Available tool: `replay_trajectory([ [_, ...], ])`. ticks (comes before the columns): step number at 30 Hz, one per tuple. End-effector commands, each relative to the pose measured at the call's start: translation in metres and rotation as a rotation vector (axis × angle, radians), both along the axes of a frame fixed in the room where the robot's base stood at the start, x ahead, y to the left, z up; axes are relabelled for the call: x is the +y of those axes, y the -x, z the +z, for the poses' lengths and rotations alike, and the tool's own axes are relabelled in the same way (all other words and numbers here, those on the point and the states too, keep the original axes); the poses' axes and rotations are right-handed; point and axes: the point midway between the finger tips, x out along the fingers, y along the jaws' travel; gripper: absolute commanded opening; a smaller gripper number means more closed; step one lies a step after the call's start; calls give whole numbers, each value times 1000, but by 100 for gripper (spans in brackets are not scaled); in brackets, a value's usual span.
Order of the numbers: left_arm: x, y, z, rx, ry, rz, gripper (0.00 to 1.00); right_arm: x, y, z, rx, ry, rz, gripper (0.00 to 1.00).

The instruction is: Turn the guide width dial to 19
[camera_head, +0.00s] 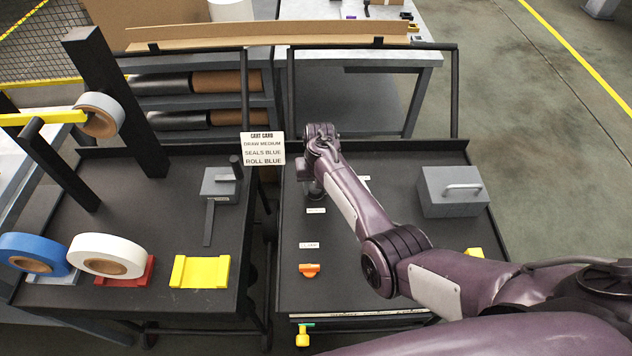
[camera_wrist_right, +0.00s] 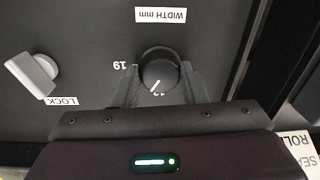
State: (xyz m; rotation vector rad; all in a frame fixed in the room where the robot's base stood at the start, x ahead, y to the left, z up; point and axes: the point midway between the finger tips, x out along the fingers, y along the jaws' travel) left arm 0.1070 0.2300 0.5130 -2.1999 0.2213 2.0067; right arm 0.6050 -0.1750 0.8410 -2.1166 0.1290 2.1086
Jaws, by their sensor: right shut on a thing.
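The guide width dial (camera_wrist_right: 160,70) is a dark round knob in the right wrist view, below the upside-down "WIDTH mm" label (camera_wrist_right: 161,15). Its white pointer line slants down and slightly left in the picture, toward a number partly hidden by my gripper. The "19" mark (camera_wrist_right: 125,66) is to the dial's left, and the pointer is not on it. My right gripper (camera_wrist_right: 160,87) is shut on the dial, a finger on each side. In the head view my right gripper (camera_head: 316,190) is at the panel and the dial is hidden. My left gripper is not in view.
A pale lock handle (camera_wrist_right: 36,72) is beside the dial in the wrist view. In the head view, an orange knob (camera_head: 309,269) is nearer on the panel and a grey box (camera_head: 452,192) stands right. A card (camera_head: 263,148) stands left of my gripper.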

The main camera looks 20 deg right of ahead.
Motion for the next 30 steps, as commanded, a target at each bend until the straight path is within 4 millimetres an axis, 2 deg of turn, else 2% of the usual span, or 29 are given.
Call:
replay_trajectory([
  [12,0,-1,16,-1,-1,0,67,1,1,1,0,-1,-394,15],
  [30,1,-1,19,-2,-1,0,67,1,1,0,0,-1,-889,15],
])
